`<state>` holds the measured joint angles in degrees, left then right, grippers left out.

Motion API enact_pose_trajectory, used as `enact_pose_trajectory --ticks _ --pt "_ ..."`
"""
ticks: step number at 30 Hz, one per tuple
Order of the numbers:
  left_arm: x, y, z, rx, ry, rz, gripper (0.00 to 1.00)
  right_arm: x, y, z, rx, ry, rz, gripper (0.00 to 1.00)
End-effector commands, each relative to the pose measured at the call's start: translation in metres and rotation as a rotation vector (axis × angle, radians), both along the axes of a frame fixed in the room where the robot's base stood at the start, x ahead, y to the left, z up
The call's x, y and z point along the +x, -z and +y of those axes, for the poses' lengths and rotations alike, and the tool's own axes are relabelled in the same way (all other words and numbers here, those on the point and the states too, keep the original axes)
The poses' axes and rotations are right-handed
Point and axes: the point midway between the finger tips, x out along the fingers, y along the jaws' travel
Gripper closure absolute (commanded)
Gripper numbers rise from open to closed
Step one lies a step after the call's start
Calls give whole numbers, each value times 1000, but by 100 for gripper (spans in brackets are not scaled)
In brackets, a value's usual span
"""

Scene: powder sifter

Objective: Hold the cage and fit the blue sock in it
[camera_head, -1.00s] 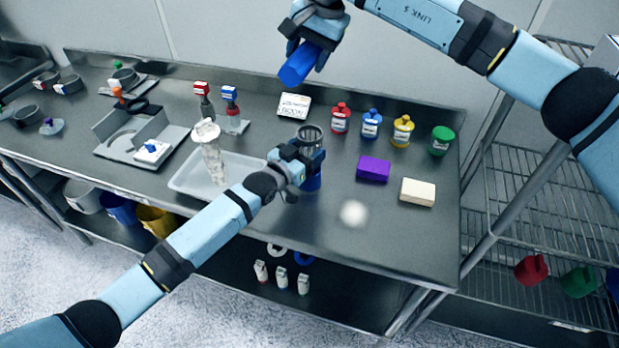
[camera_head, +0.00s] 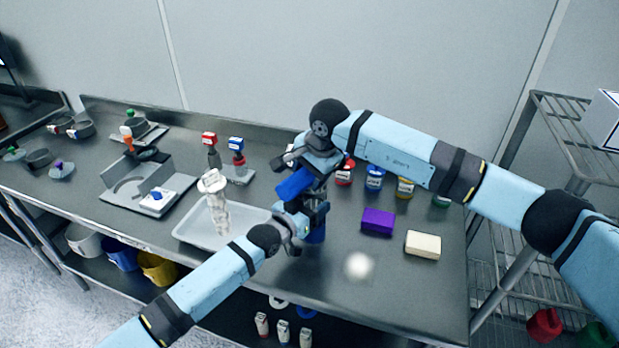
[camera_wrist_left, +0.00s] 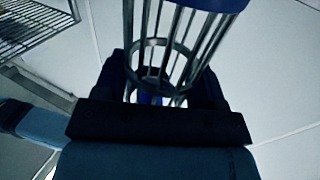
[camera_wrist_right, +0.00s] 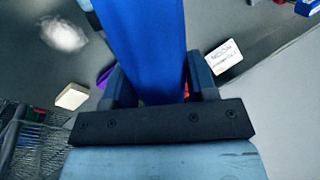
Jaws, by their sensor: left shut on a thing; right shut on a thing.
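The blue sock (camera_head: 295,183) is a blue tube held tilted in my right gripper (camera_head: 322,163). It runs up the middle of the right wrist view (camera_wrist_right: 145,45) between the fingers. My left gripper (camera_head: 303,208) is shut on the cage, whose metal bars and ring (camera_wrist_left: 160,50) fill the left wrist view. In the head view the cage is mostly hidden by the grippers; a blue part (camera_head: 316,236) shows below them. The sock appears just above the left gripper in the head view. Whether it touches the cage cannot be told.
Behind and to the right stand colored jars (camera_head: 374,178). A purple block (camera_head: 377,221), a cream block (camera_head: 423,244) and a white powder heap (camera_head: 358,266) lie right of the grippers.

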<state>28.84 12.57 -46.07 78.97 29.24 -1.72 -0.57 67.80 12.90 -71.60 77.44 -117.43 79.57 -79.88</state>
Motion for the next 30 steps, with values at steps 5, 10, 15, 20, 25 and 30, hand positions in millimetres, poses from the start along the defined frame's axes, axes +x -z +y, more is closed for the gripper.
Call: enact_pose_trajectory --ticks 5,10,15,20,25,30 --pt "0 0 0 1 0 1 62 0 11 0 2 0 -1 77" --pt "0 0 0 1 0 1 62 0 11 0 1 -1 0 77" --pt "0 0 0 1 0 1 62 0 16 0 1 0 1 77" --pt "0 0 0 0 0 0 62 0 22 0 0 0 1 77" --pt "0 0 -1 -1 1 -1 62 -1 26 0 -1 1 3 46" --pt "0 -1 -1 -3 1 -1 62 -1 29 -1 -5 2 6 22"
